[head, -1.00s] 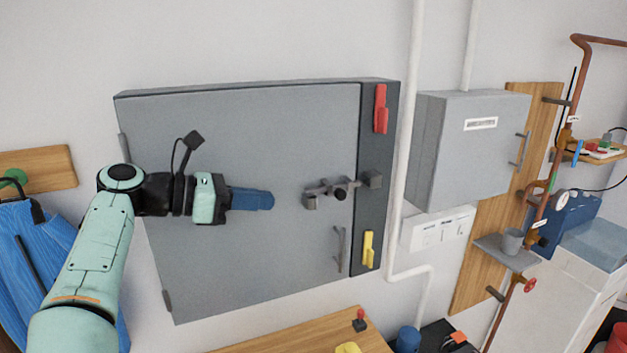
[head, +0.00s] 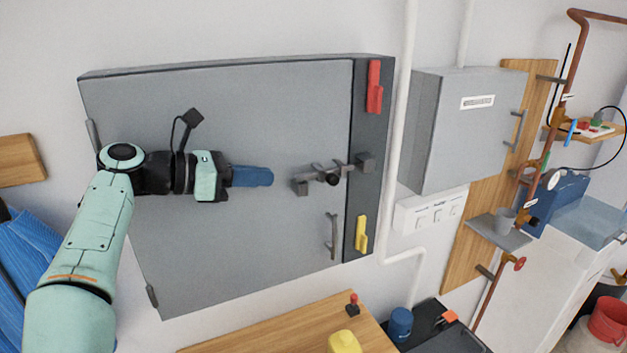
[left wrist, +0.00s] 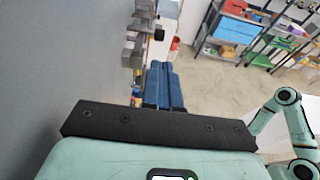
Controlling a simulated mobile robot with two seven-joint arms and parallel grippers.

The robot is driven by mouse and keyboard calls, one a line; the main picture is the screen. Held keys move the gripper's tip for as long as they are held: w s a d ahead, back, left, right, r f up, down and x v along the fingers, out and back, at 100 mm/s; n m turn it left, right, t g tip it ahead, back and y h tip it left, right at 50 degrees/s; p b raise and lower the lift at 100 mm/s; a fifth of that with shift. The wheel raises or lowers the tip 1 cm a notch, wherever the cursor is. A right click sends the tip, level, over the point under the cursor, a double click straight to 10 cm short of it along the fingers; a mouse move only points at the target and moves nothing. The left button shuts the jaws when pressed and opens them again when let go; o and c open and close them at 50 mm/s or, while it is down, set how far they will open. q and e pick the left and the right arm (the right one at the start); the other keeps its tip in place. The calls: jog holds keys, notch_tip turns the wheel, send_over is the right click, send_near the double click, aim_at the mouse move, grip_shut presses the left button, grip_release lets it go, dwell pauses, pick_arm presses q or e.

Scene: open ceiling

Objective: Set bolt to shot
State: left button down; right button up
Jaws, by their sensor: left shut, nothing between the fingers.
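The bolt (head: 331,179) is a grey sliding bar with a dark round knob, mounted on the right side of the grey cabinet door (head: 230,110). A grey keeper block (head: 366,162) sits on the dark frame strip to its right. The bar's right end is close to the keeper; I cannot tell whether it enters it. My left gripper (head: 271,177) is shut and empty, its blue fingers pointing right, just left of the bolt. The fingers also show in the left wrist view (left wrist: 163,88), with grey bolt hardware (left wrist: 139,32) ahead near the door face. My right gripper is not visible.
A vertical door handle (head: 334,236) is below the bolt. A red latch piece (head: 374,87) and a yellow one (head: 361,234) are on the frame strip. A white pipe (head: 402,130) and a grey box (head: 465,130) stand right. A wooden table (head: 270,330) is below.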

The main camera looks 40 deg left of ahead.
aim_at(328, 180)
pick_arm(q)
jog(key=x, duration=1.1)
jog(key=shift+w+d, duration=0.1)
jog(key=shift+d, duration=0.05)
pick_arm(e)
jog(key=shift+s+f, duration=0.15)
